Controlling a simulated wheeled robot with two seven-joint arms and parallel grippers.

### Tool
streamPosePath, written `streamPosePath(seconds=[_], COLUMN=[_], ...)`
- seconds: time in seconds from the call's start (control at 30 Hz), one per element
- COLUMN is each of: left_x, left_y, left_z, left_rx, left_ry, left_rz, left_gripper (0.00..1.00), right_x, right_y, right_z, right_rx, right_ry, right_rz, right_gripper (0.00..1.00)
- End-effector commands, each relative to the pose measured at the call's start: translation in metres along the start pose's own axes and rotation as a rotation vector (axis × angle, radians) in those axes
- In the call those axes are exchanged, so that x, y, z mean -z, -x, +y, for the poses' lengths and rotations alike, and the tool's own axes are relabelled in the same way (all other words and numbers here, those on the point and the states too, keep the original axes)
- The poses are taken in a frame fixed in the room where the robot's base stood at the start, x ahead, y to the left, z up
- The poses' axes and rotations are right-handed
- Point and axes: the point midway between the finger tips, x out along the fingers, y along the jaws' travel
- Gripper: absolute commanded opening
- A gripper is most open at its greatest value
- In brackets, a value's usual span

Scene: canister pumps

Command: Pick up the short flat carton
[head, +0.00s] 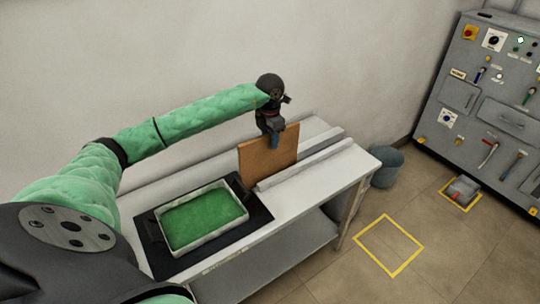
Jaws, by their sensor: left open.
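A flat brown panel (262,158), which looks like the carton, stands upright on the white table toward its back. My left gripper (275,141) points down at the panel's top edge, right of its middle. Its jaws are open, and the fingertips overlap the top of the panel in the picture. I cannot tell whether they touch it or straddle it. The panel's far side is hidden. My right gripper is not in view.
A white-rimmed tray with a green floor (248,212) sits on a black mat (160,262) at the table's front left. A raised pale rail (305,164) runs right of the panel. A grey bin (387,168) stands beyond the table, near a control cabinet (490,110).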

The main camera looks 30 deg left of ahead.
Motion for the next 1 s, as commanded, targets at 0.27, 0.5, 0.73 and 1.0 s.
streamPosePath(seconds=[0.27,0.5,0.73,1.0], left_x=[0.0000,0.0000,-0.0001,-0.0005], left_y=[-0.0032,-0.0031,-0.0027,0.0018], left_z=[-0.0002,-0.0002,-0.0002,0.0001], left_rx=[0.000,0.001,0.001,0.000], left_ry=[0.000,0.000,0.000,0.000], left_rz=[0.000,0.000,0.000,-0.002], left_gripper=[0.42,0.01,0.00,0.00], right_x=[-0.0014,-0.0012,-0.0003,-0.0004], right_y=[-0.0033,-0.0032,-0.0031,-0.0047], right_z=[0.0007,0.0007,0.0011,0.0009], right_rx=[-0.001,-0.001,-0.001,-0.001], right_ry=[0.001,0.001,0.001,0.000], right_rz=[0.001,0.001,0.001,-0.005], right_gripper=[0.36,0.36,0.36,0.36])
